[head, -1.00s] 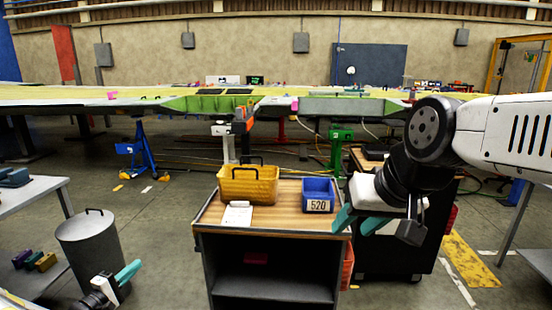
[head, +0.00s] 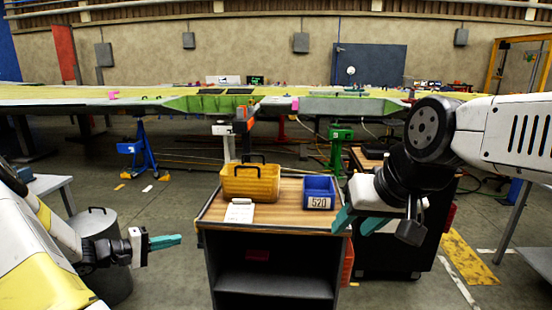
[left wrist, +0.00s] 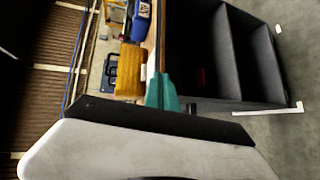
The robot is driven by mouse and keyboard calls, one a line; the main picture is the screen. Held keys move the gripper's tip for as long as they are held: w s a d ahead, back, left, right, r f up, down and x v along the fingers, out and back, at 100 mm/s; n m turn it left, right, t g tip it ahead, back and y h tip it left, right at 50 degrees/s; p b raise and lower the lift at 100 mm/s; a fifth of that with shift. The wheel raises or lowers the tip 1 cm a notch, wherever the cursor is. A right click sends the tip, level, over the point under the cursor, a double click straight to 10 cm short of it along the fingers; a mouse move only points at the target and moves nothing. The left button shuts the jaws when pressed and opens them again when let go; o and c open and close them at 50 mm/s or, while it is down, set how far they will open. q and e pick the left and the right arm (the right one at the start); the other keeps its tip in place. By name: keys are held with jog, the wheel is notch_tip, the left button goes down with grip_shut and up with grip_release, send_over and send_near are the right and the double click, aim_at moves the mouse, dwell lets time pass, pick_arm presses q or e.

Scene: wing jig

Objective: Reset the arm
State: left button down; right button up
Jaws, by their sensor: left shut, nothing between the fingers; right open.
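My left gripper (head: 165,241) is at the lower left of the head view, with its teal fingers shut and empty, pointing right. It is in front of the grey bin and left of the wooden-topped cart (head: 285,213), apart from the cart. In the left wrist view the shut teal fingertips (left wrist: 162,95) show against the cart's edge. My right gripper (head: 358,222) is open and empty at the cart's right side, its teal fingers spread and pointing down-left.
On the cart are a yellow toolbox (head: 250,183), a blue bin (head: 319,193) labelled 520 and a white paper (head: 240,211). A grey bin (head: 95,222) stands left, partly behind my left arm. A long wing (head: 210,101) spans the back.

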pick_arm(q)
jog(key=s+d+r+m+g+y, duration=0.3)
jog(key=s+d+r+m+g, duration=0.4)
jog(key=d+r, duration=0.7)
jog(key=s+d+r+m+t+y, duration=0.1)
jog(key=s+d+r+y, duration=0.1)
jog(key=s+r, duration=0.3)
jog(key=s+d+r+m+t+y, duration=0.1)
jog(key=s+r+y, duration=0.3)
jog(key=s, duration=0.9)
jog(key=shift+s+d+r+t, duration=0.2)
jog(key=shift+d+r+t, duration=0.4)
jog(key=shift+d+r, duration=0.15)
